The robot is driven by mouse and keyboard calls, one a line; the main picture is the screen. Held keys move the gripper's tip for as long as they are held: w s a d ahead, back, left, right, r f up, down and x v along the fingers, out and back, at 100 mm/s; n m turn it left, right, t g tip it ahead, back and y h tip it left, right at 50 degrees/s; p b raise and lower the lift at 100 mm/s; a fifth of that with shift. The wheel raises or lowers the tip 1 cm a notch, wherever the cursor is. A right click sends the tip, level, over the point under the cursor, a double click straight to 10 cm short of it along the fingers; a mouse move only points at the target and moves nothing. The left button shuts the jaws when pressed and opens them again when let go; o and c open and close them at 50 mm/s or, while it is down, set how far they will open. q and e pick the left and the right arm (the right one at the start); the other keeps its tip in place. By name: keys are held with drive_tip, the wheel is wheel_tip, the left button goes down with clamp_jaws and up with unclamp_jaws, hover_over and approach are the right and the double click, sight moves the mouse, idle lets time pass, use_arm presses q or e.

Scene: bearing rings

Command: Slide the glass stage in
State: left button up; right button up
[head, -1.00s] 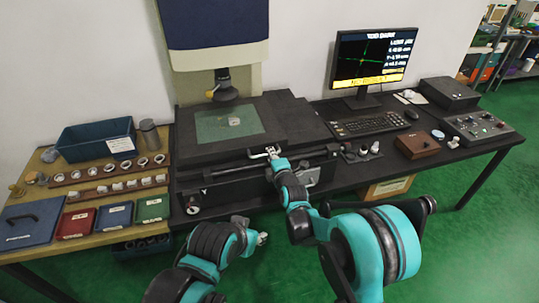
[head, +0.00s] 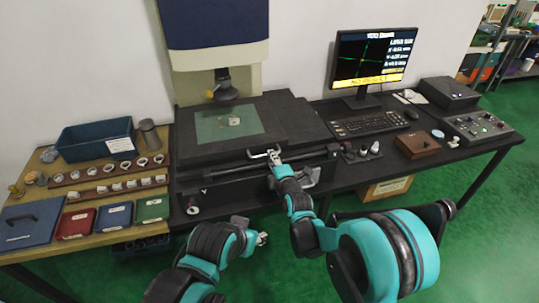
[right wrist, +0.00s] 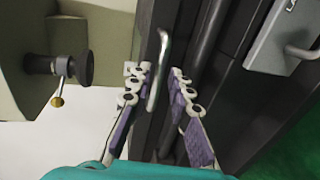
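The glass stage (head: 215,126) is a pale green pane set in the dark table of the measuring machine, with a small ring part (head: 234,121) lying on it. A metal bar handle (head: 263,154) sticks out at the table's front edge. My right gripper (head: 275,158) is at this handle. In the right wrist view, the handle (right wrist: 157,72) lies between its fingers (right wrist: 157,102), closer to the left finger; the fingers are apart. My left gripper (head: 263,239) hangs low in front of the bench, away from the stage; its fingers are too small to read.
The optical head (head: 223,88) hangs above the glass. At left are a blue bin (head: 95,139), ring racks and small trays. At right are a monitor (head: 369,57), keyboard (head: 367,124), wooden box (head: 417,145) and control panel (head: 478,128). The floor in front is open.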

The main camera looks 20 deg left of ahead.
drive_tip(key=v, duration=0.8)
idle(1.5)
